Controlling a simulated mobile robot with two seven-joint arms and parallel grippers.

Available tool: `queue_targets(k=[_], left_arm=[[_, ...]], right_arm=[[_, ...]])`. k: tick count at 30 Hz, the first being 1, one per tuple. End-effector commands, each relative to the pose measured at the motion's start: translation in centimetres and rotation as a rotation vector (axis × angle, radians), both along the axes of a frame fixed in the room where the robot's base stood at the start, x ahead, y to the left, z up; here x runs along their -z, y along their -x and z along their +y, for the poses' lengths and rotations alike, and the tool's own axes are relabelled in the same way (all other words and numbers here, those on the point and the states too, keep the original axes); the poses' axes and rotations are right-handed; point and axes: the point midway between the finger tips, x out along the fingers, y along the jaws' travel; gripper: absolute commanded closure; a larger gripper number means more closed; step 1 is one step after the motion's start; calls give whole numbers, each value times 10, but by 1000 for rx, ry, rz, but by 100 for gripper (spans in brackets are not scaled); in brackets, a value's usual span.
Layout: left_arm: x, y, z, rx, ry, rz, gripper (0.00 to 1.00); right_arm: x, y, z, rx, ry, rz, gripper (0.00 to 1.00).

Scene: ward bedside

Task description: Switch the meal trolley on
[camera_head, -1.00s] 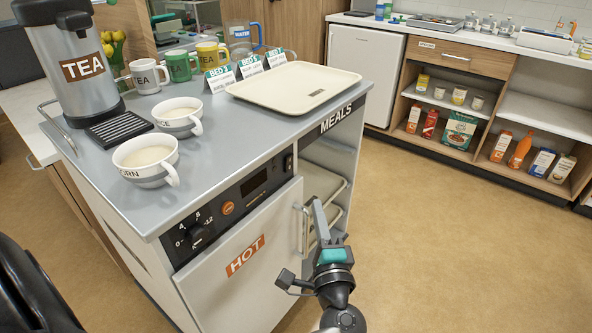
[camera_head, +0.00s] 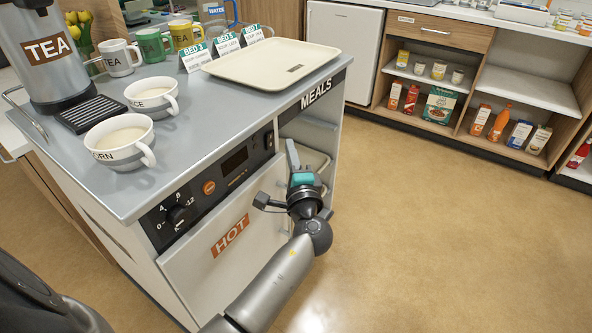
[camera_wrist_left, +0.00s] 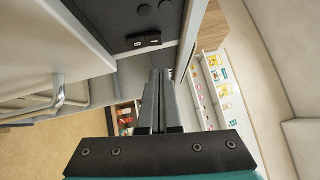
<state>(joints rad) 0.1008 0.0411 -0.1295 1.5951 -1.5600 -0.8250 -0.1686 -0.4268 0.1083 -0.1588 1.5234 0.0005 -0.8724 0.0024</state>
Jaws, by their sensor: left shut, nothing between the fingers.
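The meal trolley (camera_head: 215,82) stands at left with a black control panel (camera_head: 196,190) along its front top edge. A small black rocker switch (camera_head: 268,140) sits at the panel's right end; in the left wrist view the rocker switch (camera_wrist_left: 143,40) shows its two marked halves just beyond the fingertips. My left gripper (camera_head: 292,150) is shut and empty, just right of the switch in the head view. Its closed fingers (camera_wrist_left: 161,82) point towards the panel in the wrist view; I cannot tell whether they touch it. My right gripper is not in view.
Soup cups (camera_head: 121,140), a cream tray (camera_head: 272,62) and a tea urn (camera_head: 45,50) stand on top. Floor at right is clear.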

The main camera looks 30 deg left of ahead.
Motion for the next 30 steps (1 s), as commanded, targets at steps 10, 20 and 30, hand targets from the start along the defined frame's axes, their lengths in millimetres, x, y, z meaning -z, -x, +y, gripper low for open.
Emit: queue_targets(k=[10,20,30], left_arm=[[-5,0,34,-1,-1,2,100],[-5,0,35,-1,0,1,100],[-8,-1,42,-4,2,2,100]], right_arm=[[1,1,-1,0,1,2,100],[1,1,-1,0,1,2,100],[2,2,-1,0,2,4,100]])
